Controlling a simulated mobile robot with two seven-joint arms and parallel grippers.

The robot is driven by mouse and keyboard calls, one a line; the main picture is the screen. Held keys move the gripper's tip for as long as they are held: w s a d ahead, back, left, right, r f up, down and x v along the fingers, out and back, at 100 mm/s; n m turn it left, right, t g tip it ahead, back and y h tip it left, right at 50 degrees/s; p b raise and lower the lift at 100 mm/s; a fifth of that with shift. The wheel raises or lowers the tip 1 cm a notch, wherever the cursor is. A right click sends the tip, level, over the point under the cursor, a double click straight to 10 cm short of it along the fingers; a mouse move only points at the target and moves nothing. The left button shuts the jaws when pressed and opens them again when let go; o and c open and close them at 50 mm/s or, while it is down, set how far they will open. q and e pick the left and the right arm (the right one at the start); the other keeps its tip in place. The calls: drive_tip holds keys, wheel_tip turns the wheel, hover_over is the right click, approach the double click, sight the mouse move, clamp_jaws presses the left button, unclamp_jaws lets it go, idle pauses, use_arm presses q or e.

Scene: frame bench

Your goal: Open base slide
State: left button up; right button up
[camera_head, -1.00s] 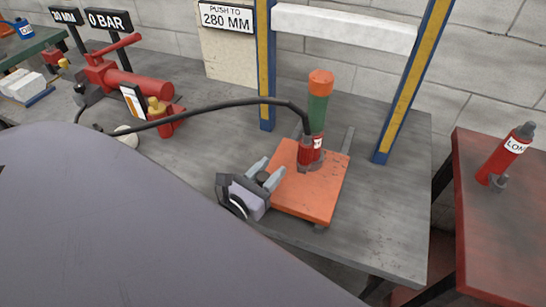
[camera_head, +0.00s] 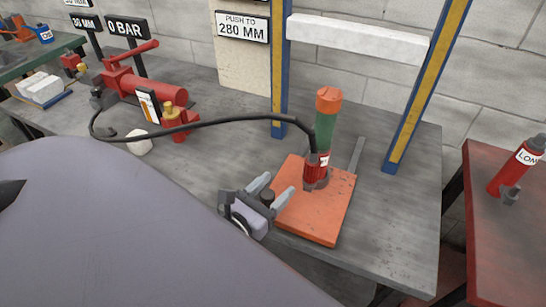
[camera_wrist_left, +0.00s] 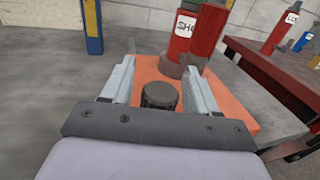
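The base slide is an orange plate (camera_head: 312,215) on rails. It is pulled forward, its front end near the bench's front edge, with a bare rail (camera_head: 357,155) behind it. A red jack with a green and orange top (camera_head: 323,130) stands upright on it. My left gripper (camera_head: 280,183) is at the plate's left side, open. A dark round knob (camera_wrist_left: 160,96) sits between its spread fingers, with gaps on both sides in the left wrist view. My right gripper is not in view.
A black hose (camera_head: 210,123) runs from the red pump (camera_head: 140,85) to the jack. Blue-yellow frame posts (camera_head: 410,100) stand behind, with a white bar (camera_head: 360,38) across. A red table (camera_head: 510,235) with a red cylinder (camera_head: 515,168) is at the right.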

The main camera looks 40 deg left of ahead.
sight(263, 201)
use_arm(q)
drive_tip(key=s+b, duration=0.1)
drive_tip(key=s, duration=0.4)
drive_tip(key=shift+s+f+b, duration=0.15)
drive_tip(key=shift+s+b, duration=0.15)
drive_tip(key=shift+b, duration=0.1)
drive_tip(key=shift+s, duration=0.8)
